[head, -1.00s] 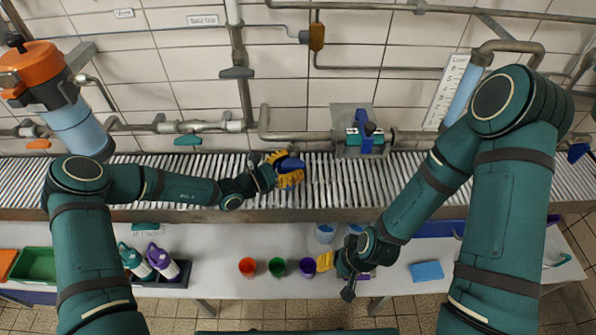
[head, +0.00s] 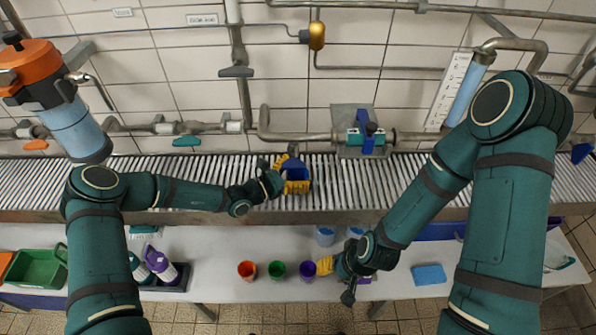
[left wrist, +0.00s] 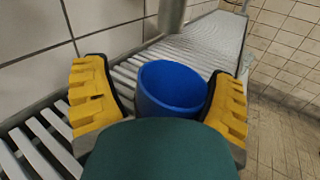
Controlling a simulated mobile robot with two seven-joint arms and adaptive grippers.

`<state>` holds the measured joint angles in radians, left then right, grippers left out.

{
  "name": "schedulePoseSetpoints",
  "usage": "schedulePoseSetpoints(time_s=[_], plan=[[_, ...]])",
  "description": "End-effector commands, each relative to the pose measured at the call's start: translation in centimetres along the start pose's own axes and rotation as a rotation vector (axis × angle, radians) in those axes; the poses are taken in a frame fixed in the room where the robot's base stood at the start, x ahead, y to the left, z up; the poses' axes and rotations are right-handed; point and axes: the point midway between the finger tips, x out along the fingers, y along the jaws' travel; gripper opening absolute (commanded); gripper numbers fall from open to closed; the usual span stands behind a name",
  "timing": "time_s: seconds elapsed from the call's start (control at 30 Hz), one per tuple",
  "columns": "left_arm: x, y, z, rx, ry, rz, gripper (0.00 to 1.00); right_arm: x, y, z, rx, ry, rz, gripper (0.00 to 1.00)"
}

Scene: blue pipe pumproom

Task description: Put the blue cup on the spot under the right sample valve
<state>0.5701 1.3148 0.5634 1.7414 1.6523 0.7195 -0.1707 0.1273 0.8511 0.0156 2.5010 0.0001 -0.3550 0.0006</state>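The blue cup (head: 297,172) stands upright, as far as I can tell, on the slatted grating below the wall pipes. My left gripper (head: 292,170) is around it, with yellow fingers on either side. In the left wrist view the cup (left wrist: 168,92) sits between the fingers (left wrist: 163,95); a gap shows at the left finger, and the right finger is close to or touching it. A valve with a blue handle (head: 367,138) is on the pipe to the right of the cup. No marked spot is visible. My right gripper (head: 326,266) is low over the bench, mostly hidden by its arm.
A blue container (head: 325,235) and a blue sponge-like block (head: 428,275) are there too. The grating right of the cup is clear.

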Motion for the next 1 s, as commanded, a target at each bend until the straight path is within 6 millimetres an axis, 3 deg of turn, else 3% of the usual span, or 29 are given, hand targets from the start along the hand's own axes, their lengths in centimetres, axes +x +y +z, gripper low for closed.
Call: schedulePoseSetpoints(time_s=[0.43, 1.0], plan=[[-0.6, 0.1, 0.3, 0.000, 0.002, 0.001, 0.92, -0.2, -0.1, 0.0, 0.000, -0.001, 0.000, 0.47], [-10.7, 0.1, 0.3, 0.000, 0.002, 0.001, 0.92, -1.7, -0.6, 0.2, 0.001, -0.008, 0.000, 0.47]])
